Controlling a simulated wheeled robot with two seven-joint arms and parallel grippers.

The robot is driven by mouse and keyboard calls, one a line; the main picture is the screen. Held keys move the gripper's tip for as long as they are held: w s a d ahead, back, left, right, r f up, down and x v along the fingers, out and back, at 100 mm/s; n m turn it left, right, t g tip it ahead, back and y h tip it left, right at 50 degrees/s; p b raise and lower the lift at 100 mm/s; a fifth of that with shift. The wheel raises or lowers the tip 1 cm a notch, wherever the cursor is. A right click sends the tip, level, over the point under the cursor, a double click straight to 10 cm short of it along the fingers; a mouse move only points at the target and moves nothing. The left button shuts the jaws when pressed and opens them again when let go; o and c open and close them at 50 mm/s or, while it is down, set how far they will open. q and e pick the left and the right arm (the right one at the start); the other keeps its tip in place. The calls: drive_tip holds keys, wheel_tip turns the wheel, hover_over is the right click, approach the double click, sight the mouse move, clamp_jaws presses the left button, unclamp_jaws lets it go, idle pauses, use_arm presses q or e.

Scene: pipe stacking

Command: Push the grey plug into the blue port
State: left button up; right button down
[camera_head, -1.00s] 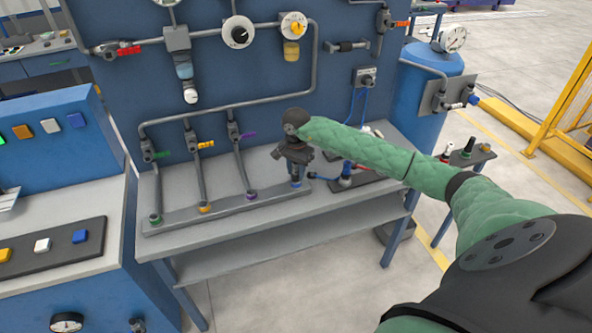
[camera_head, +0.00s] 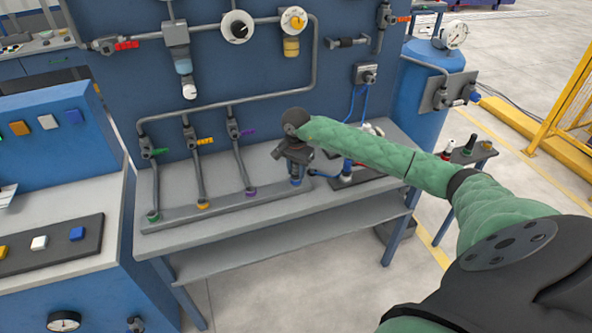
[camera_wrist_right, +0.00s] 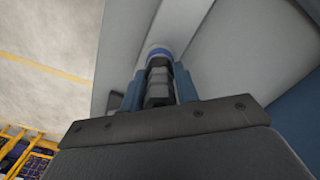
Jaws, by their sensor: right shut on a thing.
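The blue port (camera_head: 296,182) is the rightmost of several coloured ports on the grey manifold bar on the bench; it also shows in the right wrist view (camera_wrist_right: 158,52) as a blue ring. My right gripper (camera_head: 297,170) is directly above it, pointing down. In the right wrist view its two blue fingers (camera_wrist_right: 157,88) are shut on the dark grey plug (camera_wrist_right: 158,86). The plug's far end is at the blue ring; how deep it sits cannot be told. In the head view the gripper mostly hides the plug. My left gripper is not in view.
Green (camera_head: 153,216), yellow (camera_head: 203,205) and purple (camera_head: 251,192) ports with pipes stand left along the bar. A dark fixture with a blue hose (camera_head: 322,177) lies just right of the gripper. The blue panel rises behind; the bench front (camera_head: 270,215) is clear.

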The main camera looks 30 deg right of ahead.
drive_tip(key=c, duration=1)
unclamp_jaws()
drive_tip(key=shift+r, duration=0.1)
drive_tip(key=shift+o, duration=0.2)
drive_tip(key=shift+r, duration=0.35)
wheel_tip(320, 180, up, 6)
drive_tip(key=b, duration=0.2)
drive_tip(key=shift+f+b, duration=0.15)
drive_tip(key=shift+b, duration=0.25)
drive_tip(key=shift+r, duration=0.65)
